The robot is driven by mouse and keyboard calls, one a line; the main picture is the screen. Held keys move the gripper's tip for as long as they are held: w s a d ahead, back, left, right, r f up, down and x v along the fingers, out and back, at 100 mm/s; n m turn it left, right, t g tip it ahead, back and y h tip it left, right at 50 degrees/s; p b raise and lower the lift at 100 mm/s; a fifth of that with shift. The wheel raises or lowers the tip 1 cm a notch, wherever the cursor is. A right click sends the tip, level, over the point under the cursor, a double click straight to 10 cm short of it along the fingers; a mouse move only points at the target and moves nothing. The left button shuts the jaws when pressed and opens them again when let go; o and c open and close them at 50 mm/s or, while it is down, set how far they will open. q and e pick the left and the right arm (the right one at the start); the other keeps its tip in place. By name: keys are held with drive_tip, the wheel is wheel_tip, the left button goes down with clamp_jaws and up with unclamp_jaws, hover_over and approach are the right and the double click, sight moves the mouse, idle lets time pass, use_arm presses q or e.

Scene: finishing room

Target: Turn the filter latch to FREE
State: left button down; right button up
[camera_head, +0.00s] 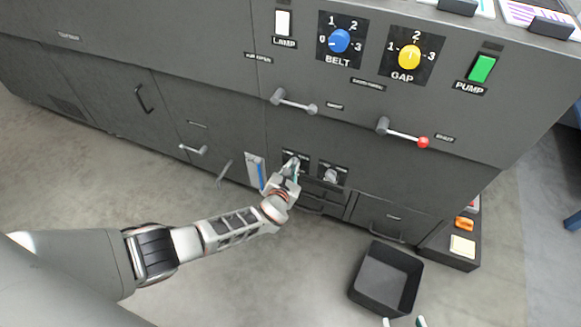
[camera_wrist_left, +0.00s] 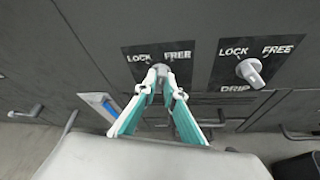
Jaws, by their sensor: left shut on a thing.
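My left gripper (camera_head: 292,165) is shut on a small grey latch on the front of the dark cabinet. In the left wrist view its fingertips (camera_wrist_left: 160,82) close around the latch (camera_wrist_left: 158,69), on a black plate marked LOCK at left and FREE at right. The lower label of this plate is hidden by the fingers, and the latch's direction is hard to tell. A second grey latch (camera_wrist_left: 251,73), marked DRIP, sits on a like plate just to the right. It also shows in the head view (camera_head: 330,175). My right gripper (camera_head: 404,322) shows only its two parted fingertips at the bottom edge.
Above are the blue BELT knob (camera_head: 339,41), yellow GAP knob (camera_head: 409,57), green PUMP switch (camera_head: 482,68) and two lever handles (camera_head: 294,102) (camera_head: 403,133). A black open bin (camera_head: 385,279) stands on the floor at right. A blue-striped gauge (camera_head: 257,172) is left of my left gripper.

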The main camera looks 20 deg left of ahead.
use_arm(q)
drive_tip(key=shift+d+f+m+y, duration=0.15)
drive_tip(key=shift+m+y, duration=0.65)
drive_tip(key=shift+m, duration=0.3)
drive_tip(key=shift+m+t+y+b, duration=0.3)
drive_tip(key=shift+m+b, duration=0.15)
drive_tip(key=shift+m, duration=0.25)
use_arm(e)
drive_tip(key=shift+w+a+r, duration=0.1)
drive_tip(key=shift+a+r, duration=0.1)
drive_tip(key=shift+a, duration=0.2)
use_arm(q)
drive_tip(key=c, duration=2.1)
unclamp_jaws()
drive_tip(key=shift+c, duration=0.2)
